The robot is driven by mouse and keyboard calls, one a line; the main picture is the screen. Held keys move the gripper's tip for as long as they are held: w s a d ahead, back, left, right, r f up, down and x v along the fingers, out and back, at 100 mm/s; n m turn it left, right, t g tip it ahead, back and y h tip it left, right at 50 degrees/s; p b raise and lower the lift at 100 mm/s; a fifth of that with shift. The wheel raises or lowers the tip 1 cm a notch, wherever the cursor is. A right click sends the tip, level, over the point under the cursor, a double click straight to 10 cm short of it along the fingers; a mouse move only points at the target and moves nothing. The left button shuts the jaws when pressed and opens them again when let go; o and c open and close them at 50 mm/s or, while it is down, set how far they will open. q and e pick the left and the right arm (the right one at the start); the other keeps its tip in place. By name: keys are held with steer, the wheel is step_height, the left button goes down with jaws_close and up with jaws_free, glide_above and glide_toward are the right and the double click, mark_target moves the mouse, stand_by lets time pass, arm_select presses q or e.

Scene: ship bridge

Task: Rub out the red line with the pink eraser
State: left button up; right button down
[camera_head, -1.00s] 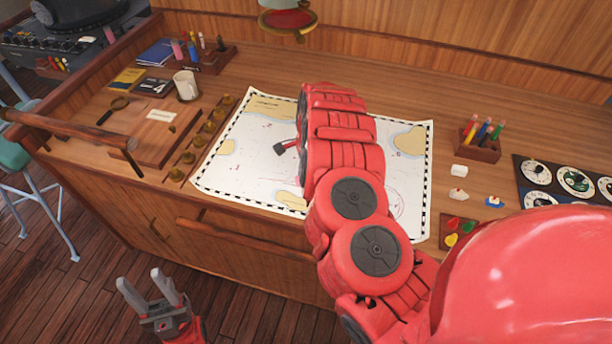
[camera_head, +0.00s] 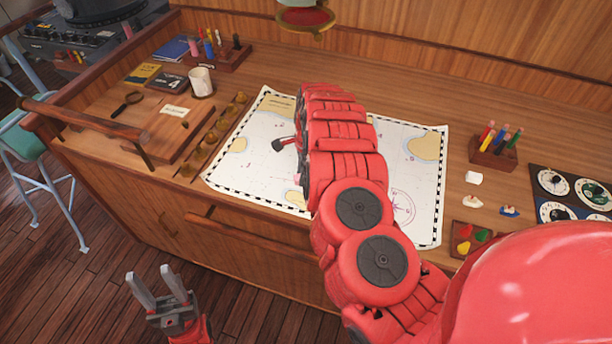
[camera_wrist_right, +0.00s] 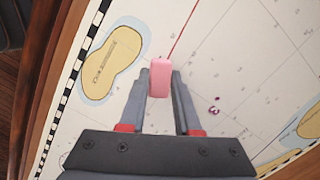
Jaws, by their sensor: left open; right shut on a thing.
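The pink eraser (camera_wrist_right: 160,78) is held between the fingertips of my right gripper (camera_wrist_right: 161,88), which is shut on it over the chart. In the right wrist view the thin red line (camera_wrist_right: 183,32) runs from the eraser's far end up and to the right. I cannot tell whether the eraser presses on the paper. The chart (camera_head: 232,175) lies flat on the desk; my right arm hides its middle and most of the right gripper in the head view. My left gripper (camera_head: 158,289) is open and empty, in front of the desk and below its top.
A wooden pen holder (camera_head: 492,150) and small boat figures (camera_head: 473,201) stand right of the chart. Brass weights (camera_head: 212,138) line its left side, with a mug (camera_head: 201,82) farther back. A wooden rail (camera_head: 85,119) edges the desk at left.

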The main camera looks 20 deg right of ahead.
mark_target(283, 179)
steer(key=shift+w+a, duration=0.1)
steer(key=shift+a, duration=0.35)
steer(key=shift+w+a+f+b, duration=0.15)
steer(key=shift+w+a+b, duration=0.45)
steer(key=shift+a+b, duration=0.1)
steer(key=shift+w+a, duration=0.1)
steer(key=shift+a, duration=0.25)
steer(key=shift+w+a+b, duration=0.5)
steer(key=shift+a+b, duration=0.15)
steer(key=shift+b, duration=0.3)
steer(key=shift+a, duration=0.2)
